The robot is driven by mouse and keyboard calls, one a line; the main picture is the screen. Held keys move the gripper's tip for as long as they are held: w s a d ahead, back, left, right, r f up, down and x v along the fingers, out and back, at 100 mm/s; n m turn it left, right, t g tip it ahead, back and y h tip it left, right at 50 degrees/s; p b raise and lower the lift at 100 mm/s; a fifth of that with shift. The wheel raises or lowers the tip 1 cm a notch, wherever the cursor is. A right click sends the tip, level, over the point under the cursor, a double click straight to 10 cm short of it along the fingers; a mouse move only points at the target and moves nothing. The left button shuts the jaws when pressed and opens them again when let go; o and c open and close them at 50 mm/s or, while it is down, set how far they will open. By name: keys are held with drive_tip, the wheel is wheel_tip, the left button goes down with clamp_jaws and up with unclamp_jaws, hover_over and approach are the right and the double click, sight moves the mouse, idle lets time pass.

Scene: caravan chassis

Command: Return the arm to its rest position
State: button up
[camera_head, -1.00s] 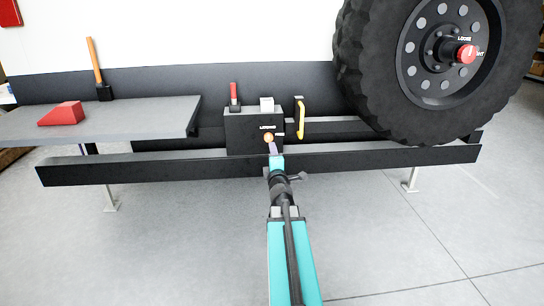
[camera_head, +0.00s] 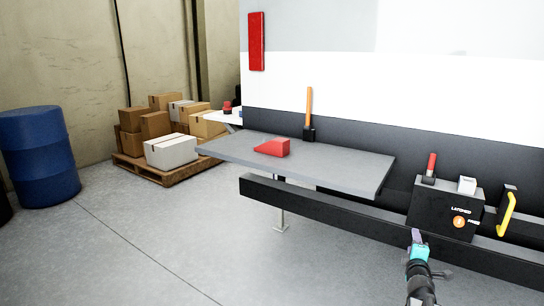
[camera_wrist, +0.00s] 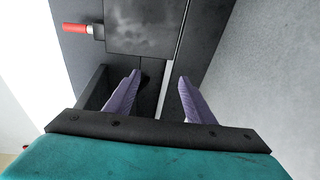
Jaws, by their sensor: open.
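My gripper (camera_head: 417,237) is at the lower right of the head view, in front of the black chassis rail and just left of the black control box (camera_head: 437,210). In the wrist view my gripper (camera_wrist: 157,82) shows two purple fingers spread apart, with nothing between them. Beyond the fingers are dark chassis surfaces and a red handle (camera_wrist: 75,29) on a box. My teal and black arm runs down out of the bottom of the head view.
The control box carries an orange knob (camera_head: 459,222); a yellow handle (camera_head: 507,214) is beside it. A grey shelf (camera_head: 350,172) holds a red wedge (camera_head: 272,147). Boxes on a pallet (camera_head: 150,172) and a blue barrel (camera_head: 40,155) stand left. The floor between is clear.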

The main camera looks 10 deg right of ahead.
drive_tip(key=s+a+f+m+g+y+p, duration=0.1)
drive_tip(key=a+f+g+y+p, duration=0.1)
drive_tip(key=a+f+p, duration=0.75)
drive_tip(key=s+a+f+m+g+y+p, duration=0.1)
drive_tip(key=a+f+g+y+p, duration=0.15)
drive_tip(key=a+f, duration=0.85)
drive_tip(key=s+a+f+m+g+y+p, duration=0.1)
drive_tip(key=s+a+f+m+g+p, duration=0.2)
drive_tip(key=s+a, duration=0.65)
drive_tip(key=s+a+f+m+g+p, duration=0.1)
drive_tip(key=s+a+f+g+p, duration=0.35)
drive_tip(key=s, duration=0.75)
drive_tip(key=s+a+m+g+y+b, duration=0.1)
drive_tip(key=s+a+m+g, duration=0.5)
drive_tip(key=s, duration=1.2)
drive_tip(key=shift+s+a+g+y, duration=0.15)
drive_tip(key=shift+a+g+y, duration=0.75)
drive_tip(key=shift+a, duration=0.2)
drive_tip(key=shift+f, duration=0.1)
